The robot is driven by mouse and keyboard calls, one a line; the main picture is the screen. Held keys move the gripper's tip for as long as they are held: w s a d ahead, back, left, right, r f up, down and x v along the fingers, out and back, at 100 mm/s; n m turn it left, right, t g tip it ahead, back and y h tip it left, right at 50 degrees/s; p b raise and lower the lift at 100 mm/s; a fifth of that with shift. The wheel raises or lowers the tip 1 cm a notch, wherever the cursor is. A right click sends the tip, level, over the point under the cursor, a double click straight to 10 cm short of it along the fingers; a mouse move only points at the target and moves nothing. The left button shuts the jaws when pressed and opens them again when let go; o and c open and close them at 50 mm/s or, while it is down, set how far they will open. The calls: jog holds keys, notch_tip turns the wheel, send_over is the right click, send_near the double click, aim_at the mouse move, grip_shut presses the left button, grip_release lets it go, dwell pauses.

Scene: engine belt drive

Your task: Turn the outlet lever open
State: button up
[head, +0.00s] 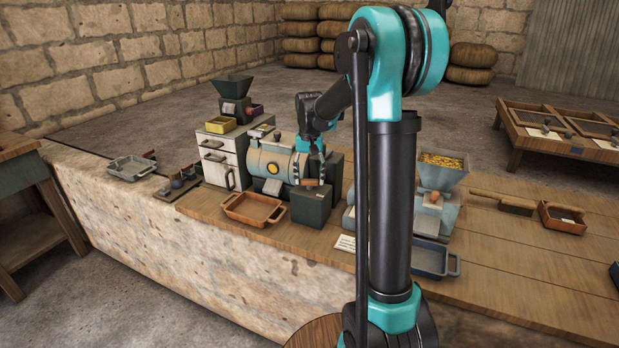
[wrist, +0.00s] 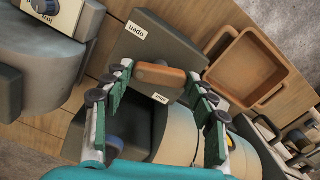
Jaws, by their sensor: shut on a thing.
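The outlet lever (wrist: 160,75) has an orange-brown wooden handle and sits on a dark grey block (wrist: 155,48). In the wrist view the handle lies between my gripper's (wrist: 161,74) two fingertips, which are shut on its ends. A label reading "open" (wrist: 135,29) is on the block's far side, and a second small label (wrist: 160,98) is on the near side; the handle lies between them. In the head view my gripper (head: 316,168) reaches down over the lever (head: 312,183) and the grey block (head: 309,207), beside a pale blue-grey drum machine (head: 270,162).
A brown wooden tray (head: 254,209) stands in front of the drum. A white drawer cabinet (head: 222,160) is to its left. A hopper machine with yellow grain (head: 440,175) and a blue-grey tray (head: 431,258) stand to the right.

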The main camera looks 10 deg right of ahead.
aim_at(310, 180)
jog(key=shift+m, duration=2.1)
jog(key=o, duration=1.2)
jog(key=shift+c, duration=0.2)
jog(key=shift+r, duration=0.1)
notch_tip(310, 180, up, 12)
